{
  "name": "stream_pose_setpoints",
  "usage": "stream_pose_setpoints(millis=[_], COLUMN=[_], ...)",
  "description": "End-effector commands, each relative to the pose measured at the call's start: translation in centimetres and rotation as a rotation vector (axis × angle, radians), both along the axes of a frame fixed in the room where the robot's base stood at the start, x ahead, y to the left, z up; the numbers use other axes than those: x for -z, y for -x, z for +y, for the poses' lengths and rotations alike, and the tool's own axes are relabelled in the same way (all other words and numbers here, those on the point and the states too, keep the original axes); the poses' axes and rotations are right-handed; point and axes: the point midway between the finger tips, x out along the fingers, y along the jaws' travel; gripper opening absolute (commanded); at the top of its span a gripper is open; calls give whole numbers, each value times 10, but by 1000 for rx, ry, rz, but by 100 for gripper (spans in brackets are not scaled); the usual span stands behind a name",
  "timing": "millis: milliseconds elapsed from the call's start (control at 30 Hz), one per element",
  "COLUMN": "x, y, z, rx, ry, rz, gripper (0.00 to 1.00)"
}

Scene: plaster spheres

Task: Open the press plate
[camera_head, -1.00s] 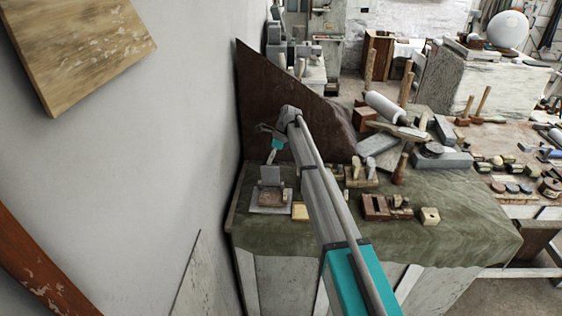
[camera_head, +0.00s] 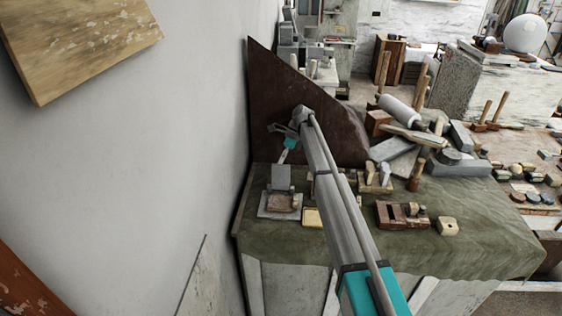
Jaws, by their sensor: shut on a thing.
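The press is a small grey device at the back left of the cloth-covered bench. Its press plate (camera_head: 281,176) stands roughly upright above a flat base (camera_head: 269,208) with a brownish pad (camera_head: 279,203) on it. My gripper (camera_head: 284,160) comes down from above and is shut on the upper edge of the plate. The fingertips are small in view, so the exact grip is hard to make out. The hinge is too small to see clearly.
A yellow-edged block (camera_head: 312,217) lies just right of the press. Wooden blocks (camera_head: 400,214) and tools stand farther right on the green cloth (camera_head: 350,238). A dark panel (camera_head: 290,105) rises behind, and the wall (camera_head: 200,130) is close on the left.

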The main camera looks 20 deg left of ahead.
Motion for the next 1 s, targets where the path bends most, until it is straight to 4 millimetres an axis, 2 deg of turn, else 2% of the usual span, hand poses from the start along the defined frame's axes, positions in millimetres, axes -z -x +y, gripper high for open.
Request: stream_pose_setpoints(millis=[300, 333, 500, 1000], x=[0, 0, 0, 0], y=[4, 4, 6, 7], z=[1, 2, 5, 6], rx=[-9, -10, -12, -14], ry=[8, 7, 6, 4], rz=[1, 1, 0, 1], gripper=[0, 22, 51, 51])
